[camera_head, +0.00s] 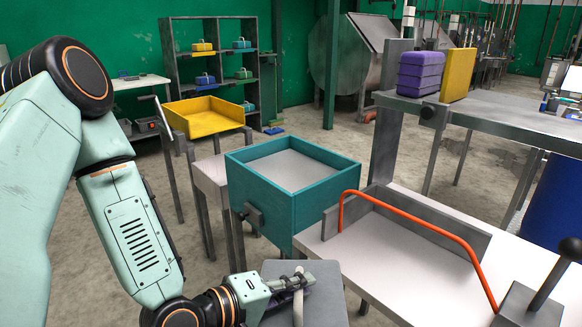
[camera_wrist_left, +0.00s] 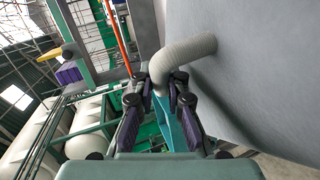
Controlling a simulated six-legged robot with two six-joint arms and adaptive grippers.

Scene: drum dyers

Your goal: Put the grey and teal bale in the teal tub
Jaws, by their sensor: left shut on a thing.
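The teal tub (camera_head: 292,205) is an open square box with a pale inside floor, in the middle of the head view. A grey block (camera_head: 325,300) with a pale curved handle is at the bottom of that view, in front of the tub. It appears to be the grey and teal bale, though I see no sure teal on it. My left gripper (camera_head: 290,284) is shut on the handle. The left wrist view shows the ribbed handle (camera_wrist_left: 190,50) running from the grey side (camera_wrist_left: 265,70) down to the fingers (camera_wrist_left: 162,100). My right gripper is out of view.
A pale table (camera_head: 405,250) with an orange-red rail (camera_head: 425,222) stands right of the tub. A yellow tray (camera_head: 203,117) is behind it on the left. Purple (camera_head: 420,73) and yellow (camera_head: 458,74) blocks stand on a grey bench. A shelf (camera_head: 210,60) holds small coloured bales.

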